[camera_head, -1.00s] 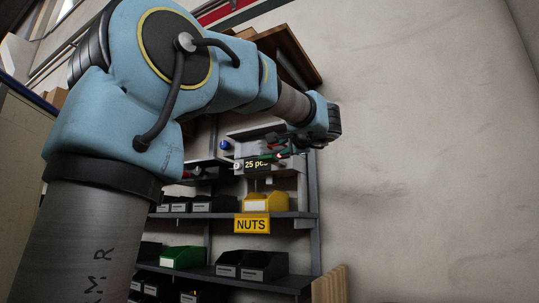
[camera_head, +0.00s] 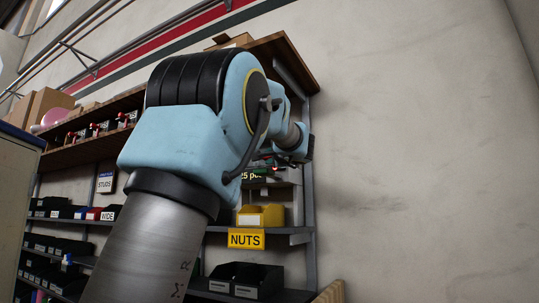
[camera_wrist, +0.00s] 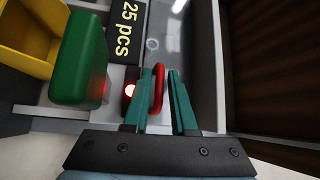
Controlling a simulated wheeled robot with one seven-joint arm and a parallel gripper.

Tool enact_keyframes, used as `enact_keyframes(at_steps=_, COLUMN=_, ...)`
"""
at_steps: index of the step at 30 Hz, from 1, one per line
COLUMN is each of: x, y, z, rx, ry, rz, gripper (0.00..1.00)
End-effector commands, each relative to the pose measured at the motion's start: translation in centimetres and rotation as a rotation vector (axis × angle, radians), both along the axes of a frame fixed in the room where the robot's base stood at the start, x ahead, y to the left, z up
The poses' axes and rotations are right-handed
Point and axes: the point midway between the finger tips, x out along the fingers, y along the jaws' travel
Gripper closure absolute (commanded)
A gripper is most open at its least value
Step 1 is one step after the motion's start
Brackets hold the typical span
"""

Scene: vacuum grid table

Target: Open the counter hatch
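A gap shows to the right finger. In the head view the counter display (camera_head: 250,176) is partly hidden by my arm, and the gripper is too small to read there.
In the head view, a yellow bin (camera_head: 261,216) sits above the NUTS sign (camera_head: 246,238). Bare wall (camera_head: 430,150) is at right.

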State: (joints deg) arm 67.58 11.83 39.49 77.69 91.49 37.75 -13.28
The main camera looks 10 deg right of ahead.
Motion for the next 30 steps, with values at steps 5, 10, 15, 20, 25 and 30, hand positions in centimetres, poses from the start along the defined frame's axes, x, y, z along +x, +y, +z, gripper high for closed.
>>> enact_keyframes(at_steps=5, x=0.01, y=-0.02, z=-0.07, rx=0.000, ry=0.000, rz=0.000, gripper=0.75)
enact_keyframes(at_steps=10, x=-0.01, y=-0.03, z=-0.07, rx=0.000, ry=0.000, rz=0.000, gripper=0.91)
enact_keyframes(at_steps=15, x=-0.02, y=-0.03, z=-0.07, rx=0.000, ry=0.001, rz=0.000, gripper=1.00)
enact_keyframes(at_steps=20, x=-0.01, y=-0.04, z=-0.08, rx=0.001, ry=0.001, rz=0.000, gripper=1.00)
enact_keyframes(at_steps=25, x=-0.02, y=-0.05, z=-0.09, rx=0.001, ry=0.001, rz=0.000, gripper=1.00)
enact_keyframes(at_steps=30, x=-0.02, y=-0.05, z=-0.10, rx=0.001, ry=0.001, rz=0.000, gripper=1.00)
